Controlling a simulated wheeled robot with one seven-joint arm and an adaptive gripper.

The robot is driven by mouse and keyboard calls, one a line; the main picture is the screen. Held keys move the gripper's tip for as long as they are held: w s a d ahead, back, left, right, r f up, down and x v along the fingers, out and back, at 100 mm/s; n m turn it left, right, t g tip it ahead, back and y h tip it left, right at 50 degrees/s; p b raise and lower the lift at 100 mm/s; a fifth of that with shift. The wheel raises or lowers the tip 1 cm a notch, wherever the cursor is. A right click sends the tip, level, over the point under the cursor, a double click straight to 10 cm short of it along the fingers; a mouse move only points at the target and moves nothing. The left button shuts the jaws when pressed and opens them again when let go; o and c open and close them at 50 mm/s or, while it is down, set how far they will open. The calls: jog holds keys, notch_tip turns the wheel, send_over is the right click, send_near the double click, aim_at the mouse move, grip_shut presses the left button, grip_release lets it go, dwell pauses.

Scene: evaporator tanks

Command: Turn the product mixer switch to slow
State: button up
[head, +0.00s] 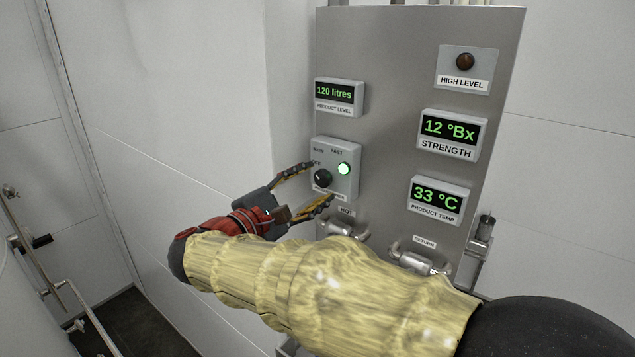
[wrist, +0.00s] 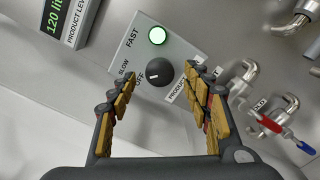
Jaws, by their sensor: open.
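The product mixer switch is a black rotary knob (head: 322,177) on a grey box (head: 350,158) on the steel panel. In the wrist view the knob (wrist: 159,74) shows a white pointer mark that lies toward the OFF label. SLOW and FAST labels stand beside it, and a green lamp (wrist: 157,35) is lit. My gripper (head: 317,183) is open in front of the box. In the wrist view its two fingers (wrist: 162,86) are on either side of the knob, apart from it, with nothing between them but the view of the knob.
The steel panel (head: 400,60) also carries a product level display (head: 339,97), a strength display (head: 448,135), a temperature display (head: 437,199) and a dark high level lamp (head: 465,61). Pipe fittings (head: 418,262) stick out below the box. White wall lies to the left.

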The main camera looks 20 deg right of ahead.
jog(key=v, duration=0.9)
jog(key=shift+a, duration=0.2)
jog(key=shift+s, duration=0.1)
